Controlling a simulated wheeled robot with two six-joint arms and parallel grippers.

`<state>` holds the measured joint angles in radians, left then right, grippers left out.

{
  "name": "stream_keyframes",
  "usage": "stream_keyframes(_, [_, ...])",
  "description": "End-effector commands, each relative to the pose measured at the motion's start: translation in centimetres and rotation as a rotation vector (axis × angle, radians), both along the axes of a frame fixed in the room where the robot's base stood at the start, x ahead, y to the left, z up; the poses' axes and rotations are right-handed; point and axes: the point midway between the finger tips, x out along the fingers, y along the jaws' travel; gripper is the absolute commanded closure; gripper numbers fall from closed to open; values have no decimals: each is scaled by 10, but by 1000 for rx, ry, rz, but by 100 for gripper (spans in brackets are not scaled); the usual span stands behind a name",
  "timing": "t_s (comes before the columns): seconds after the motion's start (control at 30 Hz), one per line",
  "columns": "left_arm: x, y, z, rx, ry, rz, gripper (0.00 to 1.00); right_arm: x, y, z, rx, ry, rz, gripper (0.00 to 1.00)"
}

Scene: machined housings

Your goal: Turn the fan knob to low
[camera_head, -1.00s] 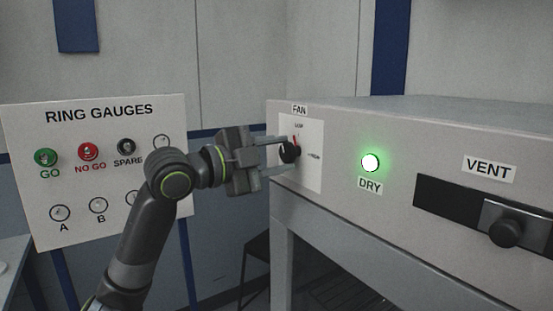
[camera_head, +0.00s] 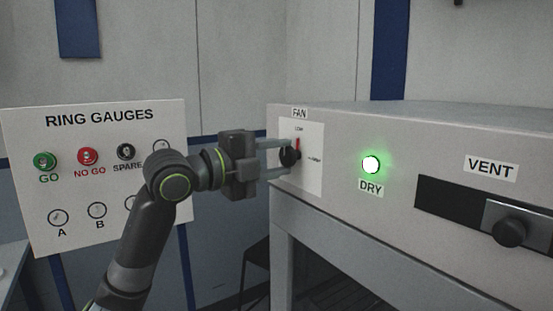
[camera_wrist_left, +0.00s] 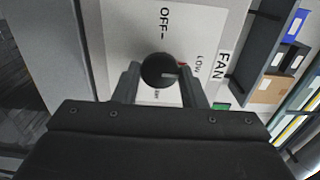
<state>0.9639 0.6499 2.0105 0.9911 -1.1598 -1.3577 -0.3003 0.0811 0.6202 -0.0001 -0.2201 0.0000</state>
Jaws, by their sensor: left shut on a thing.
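The fan knob (camera_head: 289,156) is a round black knob with a red pointer mark on a white plate under the FAN label, on the grey cabinet's front. Its red mark points up at LOW in the head view. In the left wrist view the knob (camera_wrist_left: 158,70) sits between OFF and LOW, with its red mark on the LOW side. My left gripper (camera_head: 284,158) reaches in from the left, its fingers shut on the knob; in the wrist view the gripper (camera_wrist_left: 160,75) has one finger on each side of it. My right gripper is in neither view.
Right of the knob are a lit green DRY lamp (camera_head: 370,165) and a VENT slider (camera_head: 511,232). A RING GAUGES board (camera_head: 115,200) stands left, behind my arm. A dark stool (camera_head: 256,268) is below, beside the cabinet.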

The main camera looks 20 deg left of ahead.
Motion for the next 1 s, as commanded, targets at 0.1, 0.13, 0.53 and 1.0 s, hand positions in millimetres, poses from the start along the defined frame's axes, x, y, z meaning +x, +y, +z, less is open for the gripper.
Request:
stream_keyframes(0.1, [0,0,-1,1,4,-1,85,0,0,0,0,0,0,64])
stream_keyframes(0.13, [0,0,-1,1,4,-1,85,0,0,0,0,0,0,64])
stream_keyframes(0.53, [0,0,-1,0,3,0,41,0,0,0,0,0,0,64])
stream_keyframes(1.0, [-23,19,-2,4,-1,4,41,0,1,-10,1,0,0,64])
